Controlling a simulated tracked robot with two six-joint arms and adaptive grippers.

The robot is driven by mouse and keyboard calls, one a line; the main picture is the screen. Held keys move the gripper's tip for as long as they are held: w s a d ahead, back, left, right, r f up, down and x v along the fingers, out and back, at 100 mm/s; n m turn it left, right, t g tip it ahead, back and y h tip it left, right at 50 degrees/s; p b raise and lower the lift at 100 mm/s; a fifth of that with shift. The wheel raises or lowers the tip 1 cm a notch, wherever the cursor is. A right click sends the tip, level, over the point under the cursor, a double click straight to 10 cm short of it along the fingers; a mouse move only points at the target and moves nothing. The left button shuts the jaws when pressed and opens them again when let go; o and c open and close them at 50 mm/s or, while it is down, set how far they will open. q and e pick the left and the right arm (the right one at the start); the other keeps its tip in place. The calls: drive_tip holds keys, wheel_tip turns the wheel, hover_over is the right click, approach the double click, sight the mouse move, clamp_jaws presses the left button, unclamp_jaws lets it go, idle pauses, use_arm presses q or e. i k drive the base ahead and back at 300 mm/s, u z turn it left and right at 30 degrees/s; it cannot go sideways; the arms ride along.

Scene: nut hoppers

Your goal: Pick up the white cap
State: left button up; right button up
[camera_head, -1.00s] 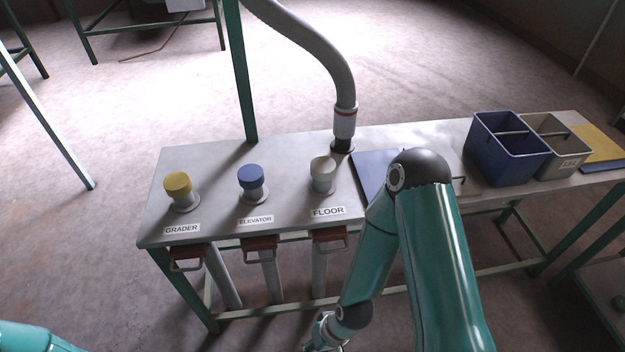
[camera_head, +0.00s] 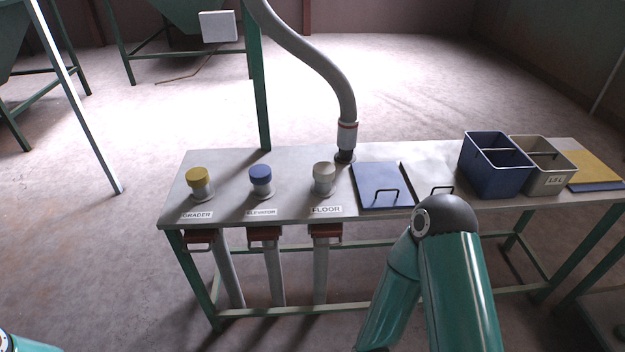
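The white cap (camera_head: 324,169) sits on top of the short grey pipe stub behind the FLOOR label (camera_head: 327,209). It is the rightmost of three capped stubs on the table and looks cream-white. My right arm comes up from the bottom edge, right of centre, and bends back down; its gripper is below the picture. Only a small piece of my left arm shows in the bottom left corner; its gripper is out of view. Nothing touches the white cap.
A yellow cap (camera_head: 197,174) and a blue cap (camera_head: 260,172) stand to the left. A hose (camera_head: 345,105) meets the table behind the white cap. A blue lid with handle (camera_head: 381,182), blue bin (camera_head: 493,166) and grey bin (camera_head: 545,172) lie to the right on the table (camera_head: 228,210).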

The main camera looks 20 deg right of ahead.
sight(323, 171)
drive_tip(key=z, duration=0.15)
drive_tip(key=i, duration=0.85)
